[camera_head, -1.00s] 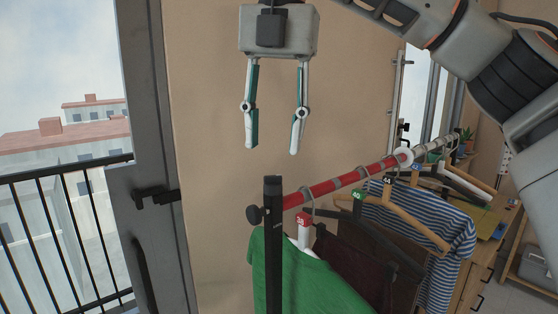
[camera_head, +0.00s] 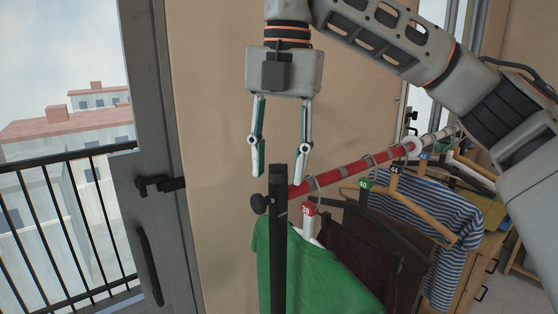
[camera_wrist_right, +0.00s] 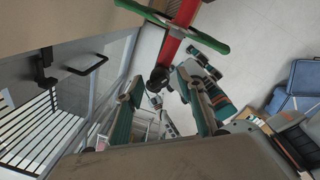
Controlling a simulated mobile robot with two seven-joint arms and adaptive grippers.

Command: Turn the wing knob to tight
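The black wing knob (camera_head: 260,203) sticks out to the left near the top of the rail's black upright post (camera_head: 278,240). Its exact turn is too small to read. My right gripper (camera_head: 279,179) points down with its two fingers spread and nothing between them. Its fingertips are just above the knob and around the post's top in the head view. I cannot tell if they touch it. The right wrist view shows the fingers (camera_wrist_right: 160,88) apart, with a dark round end (camera_wrist_right: 159,78) between them. My left gripper does not show in the head view.
A red rail (camera_head: 345,173) runs from the post to the back right. It carries a green shirt (camera_head: 300,270), a striped shirt (camera_head: 450,210) and several numbered hangers. A glass door with a black handle (camera_head: 150,265) stands at left. The beige wall (camera_head: 215,130) is behind.

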